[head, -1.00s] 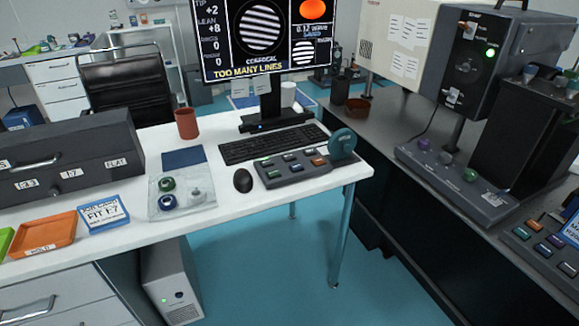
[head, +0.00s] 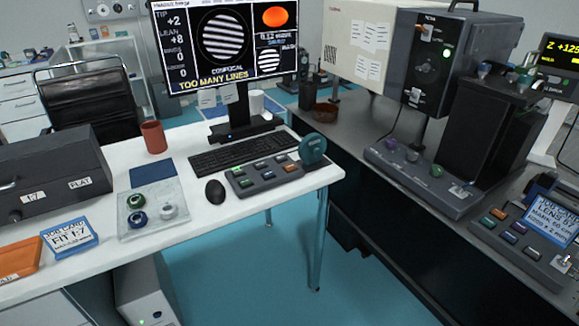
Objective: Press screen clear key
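A grey key box (head: 264,176) with several coloured keys and a round teal knob (head: 312,149) sits on the white desk, right of the mouse. Its key labels are too small to read. The monitor (head: 228,45) stands behind it and shows striped circles and "TOO MANY LINES". A second key panel (head: 515,235) with coloured keys lies on the dark bench at the right; its labels are also unreadable. I cannot tell which key is the screen clear key. Neither of my grippers shows in the head view.
On the white desk (head: 235,208) are a keyboard (head: 240,150), a mouse (head: 215,191), a red mug (head: 153,137) and a clear tray (head: 152,212). A blue job card (head: 553,214) stands on the right bench. Blue floor (head: 230,270) is open between desk and bench.

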